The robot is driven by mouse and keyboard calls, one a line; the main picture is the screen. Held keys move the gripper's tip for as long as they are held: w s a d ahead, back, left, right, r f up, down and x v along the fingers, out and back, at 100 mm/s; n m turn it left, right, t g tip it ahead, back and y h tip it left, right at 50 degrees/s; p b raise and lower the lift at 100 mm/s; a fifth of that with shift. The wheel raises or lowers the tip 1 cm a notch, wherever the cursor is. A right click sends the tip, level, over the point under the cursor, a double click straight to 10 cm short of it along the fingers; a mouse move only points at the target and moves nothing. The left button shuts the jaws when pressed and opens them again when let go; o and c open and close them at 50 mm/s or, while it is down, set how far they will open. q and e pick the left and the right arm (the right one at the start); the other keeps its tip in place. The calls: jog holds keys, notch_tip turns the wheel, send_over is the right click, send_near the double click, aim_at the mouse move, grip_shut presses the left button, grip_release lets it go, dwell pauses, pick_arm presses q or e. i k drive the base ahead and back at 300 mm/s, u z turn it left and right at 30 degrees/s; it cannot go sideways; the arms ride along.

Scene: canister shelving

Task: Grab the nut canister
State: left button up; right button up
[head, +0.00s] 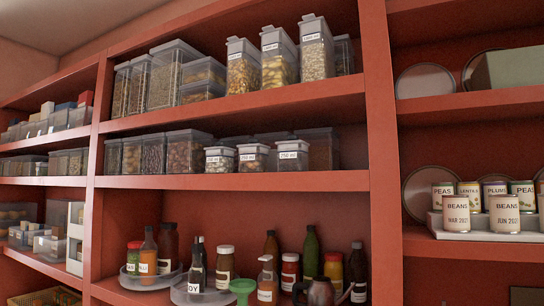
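Three tall clear canisters with pale lids and white labels stand side by side on the upper shelf: a left one (243,75), a middle one (277,68) and a right one (317,60). Their contents are light brown or tan and look like nuts, pasta or grains. Three shorter labelled canisters stand on the shelf below: a left one (220,160), a middle one (253,160) and a right one (292,157). I cannot read which one holds nuts. Neither of my grippers is in view.
Clear bins (172,75) crowd the upper shelf's left. More bins (188,153) stand on the middle shelf (240,182). Bottles (311,255), a green funnel (242,288) and a grey pot-like object (320,292) fill the lower shelf. Cans (456,213) stand right of the red upright (379,150).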

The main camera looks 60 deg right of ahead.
aim_at(252, 159)
jog(key=z, duration=1.7)
jog(key=i, duration=0.3)
jog(key=z, duration=0.15)
